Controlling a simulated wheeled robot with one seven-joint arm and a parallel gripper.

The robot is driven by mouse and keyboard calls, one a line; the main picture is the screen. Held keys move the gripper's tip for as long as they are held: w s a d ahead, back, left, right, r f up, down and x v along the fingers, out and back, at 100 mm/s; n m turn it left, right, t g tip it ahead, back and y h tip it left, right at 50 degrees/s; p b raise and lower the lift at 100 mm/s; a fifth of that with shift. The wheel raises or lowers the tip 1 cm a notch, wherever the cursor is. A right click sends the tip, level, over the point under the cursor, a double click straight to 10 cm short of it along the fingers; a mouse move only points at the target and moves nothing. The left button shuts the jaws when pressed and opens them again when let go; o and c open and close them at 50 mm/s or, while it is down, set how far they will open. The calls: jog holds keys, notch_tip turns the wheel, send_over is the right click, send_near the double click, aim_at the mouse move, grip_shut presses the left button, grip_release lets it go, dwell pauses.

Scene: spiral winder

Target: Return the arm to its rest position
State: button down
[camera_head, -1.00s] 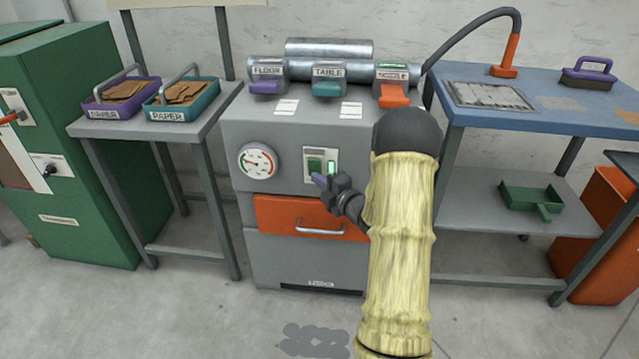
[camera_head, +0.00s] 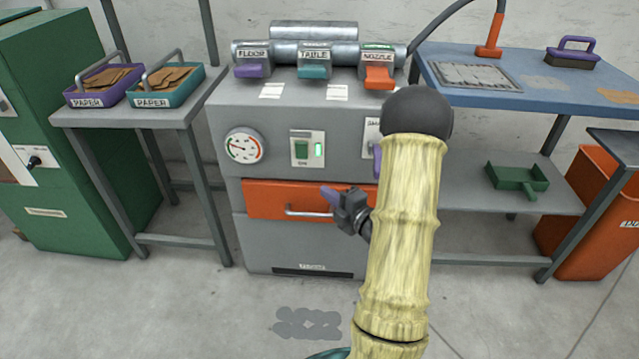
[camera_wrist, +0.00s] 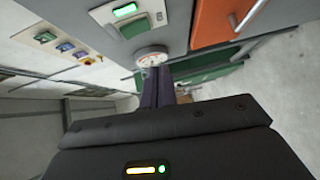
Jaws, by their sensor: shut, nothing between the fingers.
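My gripper (camera_head: 331,195) is at the end of my yellow-sleeved arm, in front of the orange drawer of the grey machine in the head view. Its dark purple fingers point left and are together with nothing between them. The fingers also show in the wrist view (camera_wrist: 158,88), close together below the round gauge (camera_wrist: 151,57). My gripper appears apart from the drawer front, though the exact gap is hard to judge. My arm hides part of the machine's right side.
The grey machine (camera_head: 300,225) has an orange drawer (camera_head: 270,199), a lit green switch (camera_head: 318,150) and three levers on top. A side table (camera_head: 190,115) with two paper trays stands left. A blue-topped bench (camera_head: 500,100) stands right. The floor in front is clear except for a dark stain.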

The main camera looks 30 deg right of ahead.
jog(key=shift+s, duration=0.25)
jog(key=shift+w, duration=0.1)
jog(key=a+m+g+h+p, duration=0.2)
jog(key=a+m+g+h, duration=0.2)
jog(key=a+m+g, duration=0.4)
jog(key=s+a+r+m+g+p, duration=0.1)
jog(key=s+a+r+m+g, duration=0.2)
jog(key=s+a+m, duration=0.35)
jog(key=s+a+r+m+g+p, duration=0.1)
jog(key=s+a+r+m+g, duration=0.15)
jog(key=s+a+m, duration=0.4)
notch_tip(320, 180, up, 37)
jog(key=s+d+n+p, duration=0.1)
jog(key=p, duration=3.6)
jog(key=shift+s+d+g+y, duration=0.3)
jog(key=shift+d+g, duration=0.05)
jog(key=shift+g, duration=0.1)
